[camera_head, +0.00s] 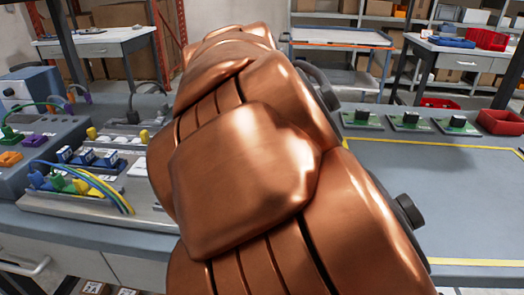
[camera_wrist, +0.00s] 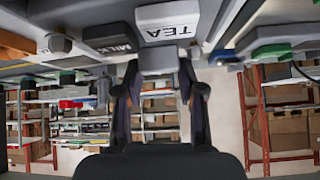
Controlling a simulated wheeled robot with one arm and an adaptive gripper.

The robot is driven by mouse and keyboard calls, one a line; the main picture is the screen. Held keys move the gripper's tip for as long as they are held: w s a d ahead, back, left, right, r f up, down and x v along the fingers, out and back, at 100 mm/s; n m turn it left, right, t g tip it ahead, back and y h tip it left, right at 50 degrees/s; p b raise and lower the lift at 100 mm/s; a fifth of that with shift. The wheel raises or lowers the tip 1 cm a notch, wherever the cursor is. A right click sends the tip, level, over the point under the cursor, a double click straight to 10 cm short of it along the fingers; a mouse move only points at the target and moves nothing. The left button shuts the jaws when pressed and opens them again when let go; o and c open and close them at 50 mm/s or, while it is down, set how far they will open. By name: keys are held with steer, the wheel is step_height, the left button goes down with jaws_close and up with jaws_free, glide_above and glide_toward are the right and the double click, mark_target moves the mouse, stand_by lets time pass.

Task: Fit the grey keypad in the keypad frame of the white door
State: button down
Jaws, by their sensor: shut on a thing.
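In the wrist view my gripper (camera_wrist: 160,82) has its two dark fingers on either side of a plain grey block (camera_wrist: 158,61) and is shut on it. I cannot tell from its visible face whether this is the grey keypad. A white block marked TEA (camera_wrist: 168,22) is just above the grey block in the picture, and a dark block marked MILK (camera_wrist: 108,40) is to its left. Whether the grey block touches them is unclear. I cannot make out the white door or its keypad frame in either view. In the head view my copper arm hides the middle and my gripper.
In the head view, a fixture with coloured plugs and cables (camera_head: 85,185) stands on the bench at left. At right is a largely clear yellow-lined area (camera_head: 440,190), with several green boards (camera_head: 410,121) and a red bin (camera_head: 500,122) behind it. Shelves stand beyond.

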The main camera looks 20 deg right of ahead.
steer(key=c, duration=0.6)
jaws_free()
steer(key=shift+o, duration=1)
steer(key=shift+r+p, duration=1.95)
steer(key=shift+r, duration=1.65)
steer(key=shift+s, duration=0.1)
steer(key=v, duration=1.2)
